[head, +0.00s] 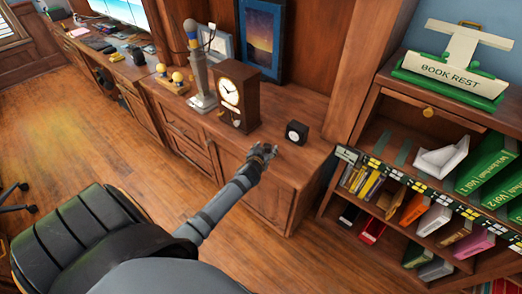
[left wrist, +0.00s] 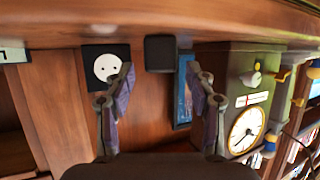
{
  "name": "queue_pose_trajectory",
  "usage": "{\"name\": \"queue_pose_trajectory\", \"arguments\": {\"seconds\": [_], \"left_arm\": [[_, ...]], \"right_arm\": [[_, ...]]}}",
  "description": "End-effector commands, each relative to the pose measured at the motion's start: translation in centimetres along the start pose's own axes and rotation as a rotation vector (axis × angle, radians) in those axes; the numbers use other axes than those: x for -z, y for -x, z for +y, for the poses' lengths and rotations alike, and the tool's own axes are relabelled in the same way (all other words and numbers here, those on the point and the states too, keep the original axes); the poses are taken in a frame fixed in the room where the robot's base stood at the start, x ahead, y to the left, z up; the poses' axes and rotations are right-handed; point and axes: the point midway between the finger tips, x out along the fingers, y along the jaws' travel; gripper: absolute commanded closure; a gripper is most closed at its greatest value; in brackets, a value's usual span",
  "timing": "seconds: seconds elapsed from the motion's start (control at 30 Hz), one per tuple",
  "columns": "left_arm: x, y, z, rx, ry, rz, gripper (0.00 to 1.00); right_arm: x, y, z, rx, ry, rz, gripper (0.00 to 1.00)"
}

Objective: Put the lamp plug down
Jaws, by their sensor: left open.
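My left gripper (head: 268,152) is over the front of the cabinet top, below and left of the small black socket box (head: 297,132). In the left wrist view, which is upside down, its two fingers (left wrist: 163,92) are apart with nothing gripped between them. A plain dark block, seemingly the lamp plug (left wrist: 160,53), sits on the wood beyond the fingers, between the socket box with its round white face (left wrist: 105,67) and the clock. I cannot make the plug out in the head view. The grey lamp (head: 201,78) stands behind the clock. My right gripper is not in view.
A wooden clock (head: 236,95) stands left of the gripper. Framed pictures (head: 263,38) lean behind it. A tray of yellow knobs (head: 172,79) is farther left. A bookcase (head: 350,118) with books and a green book rest (head: 452,80) stands at right. The cabinet's front right top is clear.

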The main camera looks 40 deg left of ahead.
Motion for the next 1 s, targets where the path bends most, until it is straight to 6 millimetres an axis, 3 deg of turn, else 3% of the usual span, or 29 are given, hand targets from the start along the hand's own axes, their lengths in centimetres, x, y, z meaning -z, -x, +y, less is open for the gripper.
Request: {"name": "queue_pose_trajectory", "arguments": {"seconds": [0.2, 0.4, 0.6, 0.9, 1.0], "left_arm": [[-0.6, 5.9, -0.1, 0.000, -0.002, -0.006, 0.45], [-0.5, 9.6, 0.0, 0.000, 0.000, -0.005, 0.45], [-0.4, 10.9, -0.1, 0.001, -0.001, -0.005, 0.45], [-0.4, 10.9, 0.0, 0.001, -0.001, -0.005, 0.45], [-2.0, 10.4, -0.3, 0.004, -0.012, -0.035, 0.45]], "right_arm": [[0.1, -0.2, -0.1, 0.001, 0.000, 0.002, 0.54], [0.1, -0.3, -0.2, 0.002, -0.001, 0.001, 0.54], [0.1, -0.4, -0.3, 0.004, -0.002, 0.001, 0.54], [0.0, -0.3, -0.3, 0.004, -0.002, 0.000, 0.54], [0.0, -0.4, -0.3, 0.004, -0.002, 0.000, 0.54]]}}
